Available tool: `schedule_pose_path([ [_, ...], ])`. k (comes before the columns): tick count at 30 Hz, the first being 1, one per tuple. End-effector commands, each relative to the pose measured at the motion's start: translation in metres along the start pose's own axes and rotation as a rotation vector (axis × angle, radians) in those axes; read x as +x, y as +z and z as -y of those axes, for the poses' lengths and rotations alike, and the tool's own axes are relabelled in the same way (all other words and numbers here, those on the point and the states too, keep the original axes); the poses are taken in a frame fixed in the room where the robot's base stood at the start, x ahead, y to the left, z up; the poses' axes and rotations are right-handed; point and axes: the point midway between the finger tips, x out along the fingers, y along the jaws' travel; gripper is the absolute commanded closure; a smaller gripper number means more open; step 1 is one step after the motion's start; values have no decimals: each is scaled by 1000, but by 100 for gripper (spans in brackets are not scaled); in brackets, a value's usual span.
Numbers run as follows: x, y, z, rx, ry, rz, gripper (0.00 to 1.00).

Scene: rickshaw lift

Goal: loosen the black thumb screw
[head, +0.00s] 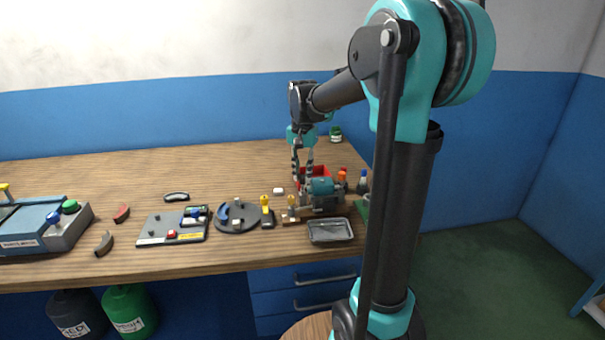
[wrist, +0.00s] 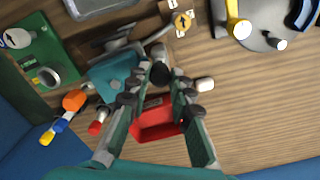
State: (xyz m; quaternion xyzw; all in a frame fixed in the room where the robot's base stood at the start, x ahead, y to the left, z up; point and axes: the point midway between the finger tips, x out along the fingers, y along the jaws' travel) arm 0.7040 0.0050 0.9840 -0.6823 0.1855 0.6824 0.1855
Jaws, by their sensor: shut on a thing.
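The black thumb screw (wrist: 160,76) shows as a small dark knob between my fingertips in the wrist view. It sits beside a teal device (wrist: 116,77) with a grey metal base. The device also shows in the head view (head: 321,187), near the right end of the bench. My gripper (wrist: 163,74) points down with its fingers drawn together on the knob. In the head view my gripper (head: 304,180) stands at the left side of the device, and the knob is too small to make out there.
A red bin (wrist: 158,122) lies close by my fingers. Orange, red and blue-capped items stand around the device. A metal tray (head: 330,231) is in front of it. A round dark plate (head: 238,216) and a grey board (head: 173,228) lie to the left.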

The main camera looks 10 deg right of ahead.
Motion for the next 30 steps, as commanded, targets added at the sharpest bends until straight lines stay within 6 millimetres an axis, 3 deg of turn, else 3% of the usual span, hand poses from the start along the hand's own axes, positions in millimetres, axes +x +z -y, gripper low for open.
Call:
schedule_pose_path([
  [12,0,0,0,-235,0,-1,100],
  [30,0,0,0,-286,0,-1,100],
])
